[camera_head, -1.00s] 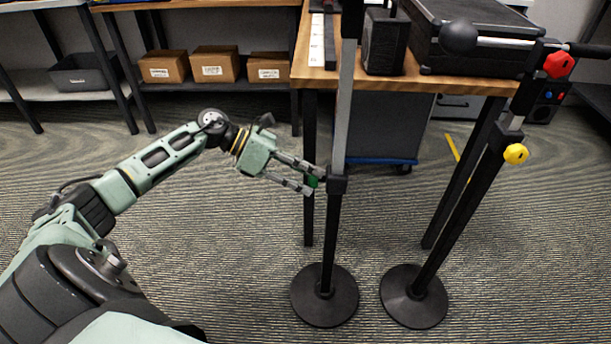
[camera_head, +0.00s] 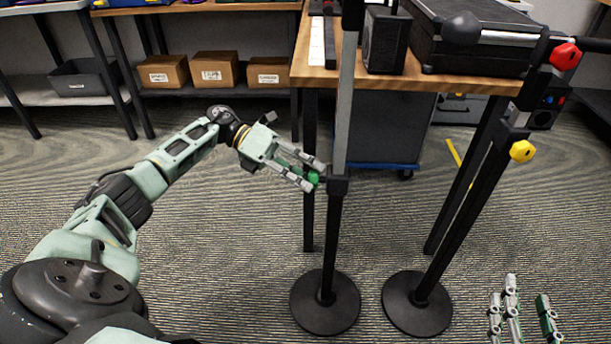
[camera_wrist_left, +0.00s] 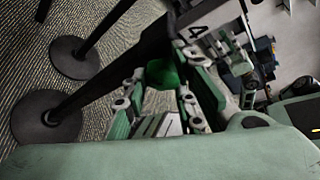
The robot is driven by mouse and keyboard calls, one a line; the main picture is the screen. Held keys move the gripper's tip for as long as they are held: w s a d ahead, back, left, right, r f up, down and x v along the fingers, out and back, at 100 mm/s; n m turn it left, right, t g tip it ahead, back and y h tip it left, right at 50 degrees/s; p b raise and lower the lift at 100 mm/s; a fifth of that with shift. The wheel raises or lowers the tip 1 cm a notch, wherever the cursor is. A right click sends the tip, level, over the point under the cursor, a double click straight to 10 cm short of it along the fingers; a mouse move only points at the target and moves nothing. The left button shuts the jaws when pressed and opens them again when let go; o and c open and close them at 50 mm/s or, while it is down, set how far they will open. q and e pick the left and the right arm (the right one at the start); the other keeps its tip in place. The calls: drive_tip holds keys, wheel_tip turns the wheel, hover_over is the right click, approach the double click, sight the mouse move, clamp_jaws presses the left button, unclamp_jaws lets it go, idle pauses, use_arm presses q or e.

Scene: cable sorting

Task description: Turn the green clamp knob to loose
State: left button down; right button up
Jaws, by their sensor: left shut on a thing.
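The green clamp knob (camera_head: 314,177) is on the left side of the collar of the left stand (camera_head: 333,230). My left gripper (camera_head: 311,176) is shut on the knob, with its fingers above and below it. In the left wrist view the green knob (camera_wrist_left: 162,74) sits between the fingers, partly hidden by them, with the dark stand pole behind it. My right gripper (camera_head: 526,292) shows only its fingers at the bottom right; they are apart, with nothing between them.
A second stand (camera_head: 455,210) with a yellow knob (camera_head: 522,151) and a red knob (camera_head: 565,56) stands to the right. A wooden table (camera_head: 440,82) with a speaker (camera_head: 386,40) and black case (camera_head: 470,35) is behind.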

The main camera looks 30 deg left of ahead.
use_arm(q)
drive_tip(key=shift+w+a+f, duration=0.1)
drive_tip(key=shift+w+a, duration=0.05)
drive_tip(key=shift+a, duration=0.05)
drive_tip(key=c, duration=1.8)
unclamp_jaws()
drive_tip(key=shift+o, duration=1.2)
drive_tip(key=shift+f, duration=0.15)
drive_tip(key=v, duration=1.2)
